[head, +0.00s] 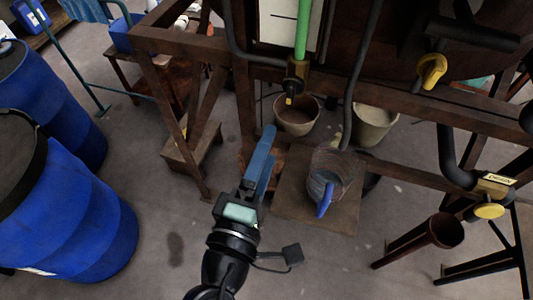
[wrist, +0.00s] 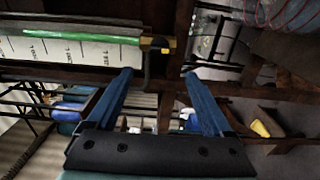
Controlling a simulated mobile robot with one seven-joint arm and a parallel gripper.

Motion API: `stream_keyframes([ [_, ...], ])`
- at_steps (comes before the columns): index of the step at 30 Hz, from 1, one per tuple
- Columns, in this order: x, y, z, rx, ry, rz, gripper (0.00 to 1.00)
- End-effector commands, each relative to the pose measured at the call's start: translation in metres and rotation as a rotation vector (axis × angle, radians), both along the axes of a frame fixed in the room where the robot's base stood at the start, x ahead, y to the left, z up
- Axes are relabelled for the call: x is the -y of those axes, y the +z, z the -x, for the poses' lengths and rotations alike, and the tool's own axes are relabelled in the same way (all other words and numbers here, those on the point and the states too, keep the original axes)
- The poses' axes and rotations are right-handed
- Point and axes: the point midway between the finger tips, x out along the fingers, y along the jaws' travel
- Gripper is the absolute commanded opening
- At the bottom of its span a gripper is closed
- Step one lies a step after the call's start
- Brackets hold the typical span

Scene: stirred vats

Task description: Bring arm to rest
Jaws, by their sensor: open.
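My gripper (head: 268,140) has blue fingers and points up and away, left of the clear jug, in the head view. In the wrist view the two fingers of my gripper (wrist: 158,75) stand apart with nothing between them. The jug (head: 338,165), with a blue handle, stands on a brown square plate (head: 290,205), apart from my gripper. The dark rusty frame (head: 195,42) is ahead of the fingers. Whether the fingertips touch the frame cannot be told.
A green-filled sight tube (head: 303,25) with a brass fitting hangs above two buckets (head: 297,115) (head: 374,125). Blue drums (head: 75,220) stand at left. A yellow-handled valve (head: 431,71) and a drain pipe with a funnel (head: 445,230) are at right. Front floor is mostly clear.

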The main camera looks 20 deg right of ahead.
Motion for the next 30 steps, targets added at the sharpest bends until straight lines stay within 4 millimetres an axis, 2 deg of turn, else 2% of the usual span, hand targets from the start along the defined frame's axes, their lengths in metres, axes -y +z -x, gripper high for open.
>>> stream_keyframes([
  [13, 0.0, 0.001, -0.001, 0.006, 0.0, -0.005, 0.85],
  [17, 0.0, 0.022, -0.015, 0.086, 0.021, -0.09, 0.85],
  [20, -0.003, 0.063, -0.036, 0.234, 0.076, -0.25, 0.85],
  [23, -0.011, 0.123, -0.058, 0.43, 0.178, -0.461, 0.85],
  [24, -0.015, 0.15, -0.064, 0.509, 0.231, -0.548, 0.85],
  [26, -0.022, 0.191, -0.069, 0.622, 0.319, -0.674, 0.85],
  [27, -0.028, 0.219, -0.069, 0.693, 0.385, -0.755, 0.85],
  [29, -0.037, 0.262, -0.066, 0.795, 0.495, -0.87, 0.85],
  [30, -0.043, 0.29, -0.061, 0.854, 0.572, -0.943, 0.85],
])
